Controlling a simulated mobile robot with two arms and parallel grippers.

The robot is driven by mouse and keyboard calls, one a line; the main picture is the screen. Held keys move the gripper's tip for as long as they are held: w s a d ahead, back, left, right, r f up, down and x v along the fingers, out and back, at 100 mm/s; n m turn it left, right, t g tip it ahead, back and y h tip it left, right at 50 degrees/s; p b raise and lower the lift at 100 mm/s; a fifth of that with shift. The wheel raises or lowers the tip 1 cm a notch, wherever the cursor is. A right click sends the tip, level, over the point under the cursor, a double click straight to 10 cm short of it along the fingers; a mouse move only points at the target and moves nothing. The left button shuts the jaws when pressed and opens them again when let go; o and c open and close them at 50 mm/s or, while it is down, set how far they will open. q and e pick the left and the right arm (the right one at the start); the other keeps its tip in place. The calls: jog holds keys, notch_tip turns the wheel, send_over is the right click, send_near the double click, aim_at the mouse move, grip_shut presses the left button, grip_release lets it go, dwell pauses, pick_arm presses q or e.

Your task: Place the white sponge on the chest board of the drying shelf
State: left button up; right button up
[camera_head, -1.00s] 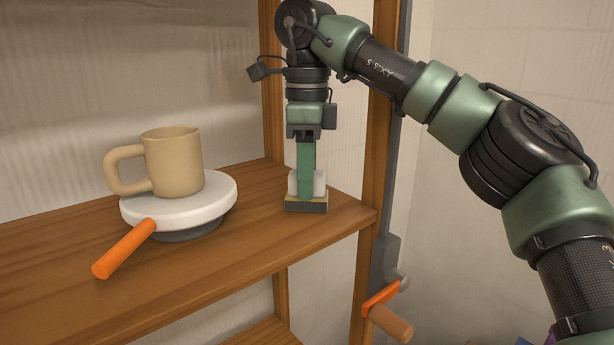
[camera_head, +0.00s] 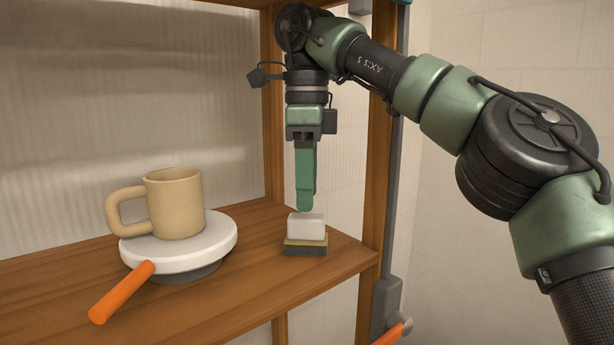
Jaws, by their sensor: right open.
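The white sponge (camera_head: 306,227) sits upright on top of a small block with a yellowish layer and a dark base (camera_head: 305,247). Both stand on the wooden shelf board (camera_head: 270,285), near its right end. My right gripper (camera_head: 306,208) is open and empty, pointing down just above the sponge. My left gripper is not in view.
A tan mug (camera_head: 175,204) stands on a white round wheel-like disc (camera_head: 213,238) with an orange handle (camera_head: 121,292), left on the same board. Wooden posts (camera_head: 377,150) bound the board's right end.

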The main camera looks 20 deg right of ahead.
jog(key=shift+r, duration=0.95)
dwell(0.8)
